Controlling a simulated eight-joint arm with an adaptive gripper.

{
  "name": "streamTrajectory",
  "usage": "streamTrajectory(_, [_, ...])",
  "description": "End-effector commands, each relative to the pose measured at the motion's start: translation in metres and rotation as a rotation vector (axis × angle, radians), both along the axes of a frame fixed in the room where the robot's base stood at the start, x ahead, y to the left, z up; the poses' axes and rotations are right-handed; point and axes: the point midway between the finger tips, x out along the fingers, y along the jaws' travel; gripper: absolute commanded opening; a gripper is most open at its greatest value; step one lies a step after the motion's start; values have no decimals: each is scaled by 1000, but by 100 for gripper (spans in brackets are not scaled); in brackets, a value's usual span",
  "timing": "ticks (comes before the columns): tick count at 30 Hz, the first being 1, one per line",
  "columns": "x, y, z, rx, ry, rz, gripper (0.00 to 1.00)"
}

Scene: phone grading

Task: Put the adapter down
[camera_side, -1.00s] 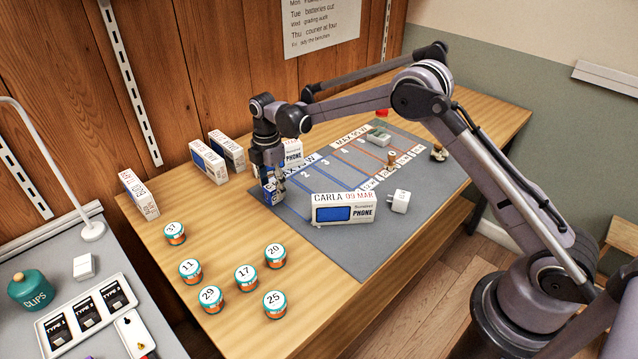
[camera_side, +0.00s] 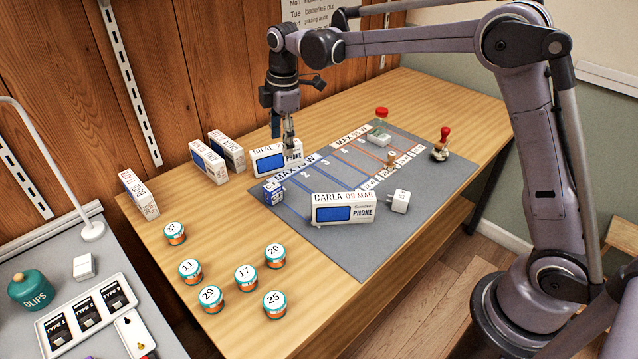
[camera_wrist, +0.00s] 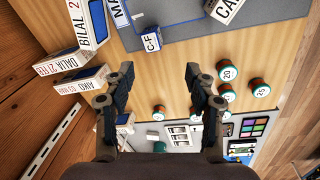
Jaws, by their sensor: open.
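A white plug-like adapter (camera_side: 399,201) sits on the mat, right of the CARLA phone box (camera_side: 343,208). I cannot tell which of these two the task means. My gripper (camera_side: 289,150) is raised, up and right of the C-F block in the side view, overlapping the BILAL phone box. In the wrist view my gripper (camera_wrist: 160,88) is open, with nothing between its fingers.
The BILAL phone box (camera_side: 265,160) stands at the mat's back edge, with several more boxes to its left. Several numbered round tins (camera_side: 246,279) stand on the front left wood. The grey mat (camera_side: 345,250) has bare room in front.

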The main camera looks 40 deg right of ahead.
Motion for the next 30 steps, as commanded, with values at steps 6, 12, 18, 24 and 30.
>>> streamTrajectory(6, [-53, -11, 38, 46, -98, -252, 56])
streamTrajectory(12, [-105, -19, 56, 109, -187, -481, 56])
streamTrajectory(18, [-159, -27, 59, 191, -269, -706, 56])
streamTrajectory(24, [-211, -32, 46, 293, -344, -924, 56])
streamTrajectory(30, [-249, -36, 24, 396, -402, -1106, 56])
